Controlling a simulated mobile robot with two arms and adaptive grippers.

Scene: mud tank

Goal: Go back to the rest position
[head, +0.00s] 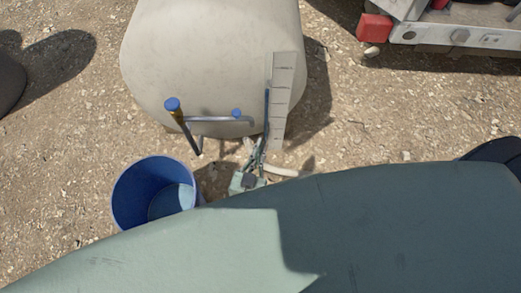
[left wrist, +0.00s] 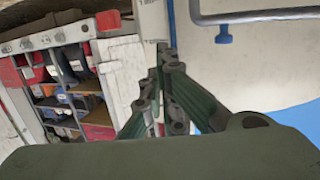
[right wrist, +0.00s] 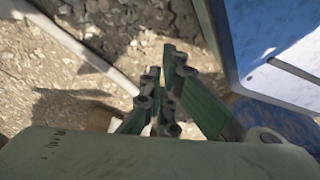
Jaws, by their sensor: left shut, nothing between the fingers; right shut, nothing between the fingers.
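My left gripper (head: 261,152) shows in the head view just in front of the beige tank (head: 215,60), near the foot of its pale marked board (head: 284,100). In the left wrist view its green fingers (left wrist: 166,62) are together and empty, with the tank (left wrist: 265,65) behind them to the right. My right gripper's fingers (right wrist: 163,85) are together and empty in the right wrist view, above stony ground. I cannot make out the right gripper in the head view. A large grey-green part of my own body covers the bottom of the head view.
A blue bucket (head: 124,206) stands on the ground at left. A metal pipe (head: 218,119) and a blue-topped lever (head: 183,125) are at the tank's front. A trailer (head: 460,38) with a red lamp is at top right.

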